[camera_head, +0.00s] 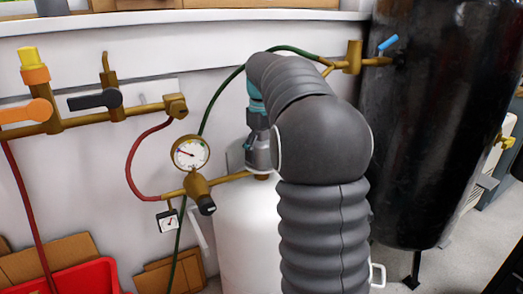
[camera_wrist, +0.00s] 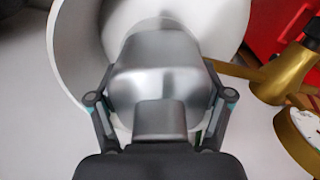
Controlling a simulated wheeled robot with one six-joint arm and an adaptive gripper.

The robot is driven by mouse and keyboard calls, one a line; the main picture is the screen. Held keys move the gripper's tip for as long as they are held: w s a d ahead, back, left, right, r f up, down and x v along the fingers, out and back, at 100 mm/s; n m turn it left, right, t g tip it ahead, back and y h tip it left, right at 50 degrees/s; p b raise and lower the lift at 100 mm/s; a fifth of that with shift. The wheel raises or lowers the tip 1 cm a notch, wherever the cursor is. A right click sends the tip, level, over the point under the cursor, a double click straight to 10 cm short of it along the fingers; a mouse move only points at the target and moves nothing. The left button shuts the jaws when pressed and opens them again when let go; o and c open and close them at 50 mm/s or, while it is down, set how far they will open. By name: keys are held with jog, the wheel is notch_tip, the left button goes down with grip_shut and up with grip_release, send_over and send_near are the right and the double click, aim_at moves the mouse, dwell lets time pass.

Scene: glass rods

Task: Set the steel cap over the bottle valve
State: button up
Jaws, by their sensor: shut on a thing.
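My gripper (camera_wrist: 160,82) is shut on the steel cap (camera_wrist: 162,55), with one finger on each side of it. In the head view, the steel cap (camera_head: 260,156) hangs upright below my gripper, directly above the top of the white bottle (camera_head: 240,225). The bottle valve is mostly hidden by the cap and my arm. A brass pipe (camera_head: 232,177) runs in from the left just under the cap's lower edge. I cannot tell whether the cap touches the valve. In the wrist view, the bottle's pale round top (camera_wrist: 75,50) lies behind the cap.
A brass regulator (camera_head: 197,188) with a pressure gauge (camera_head: 190,152) sits close left of the cap. Red and green hoses run nearby. A black tank (camera_head: 425,130) stands at the right, and a red bin (camera_head: 75,280) is at the lower left.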

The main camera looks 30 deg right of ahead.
aim_at(262, 133)
jog(key=shift+f, duration=0.3)
jog(key=o, duration=1)
notch_tip(262, 133, up, 6)
jog(key=p, duration=0.5)
jog(key=shift+r, duration=2.5)
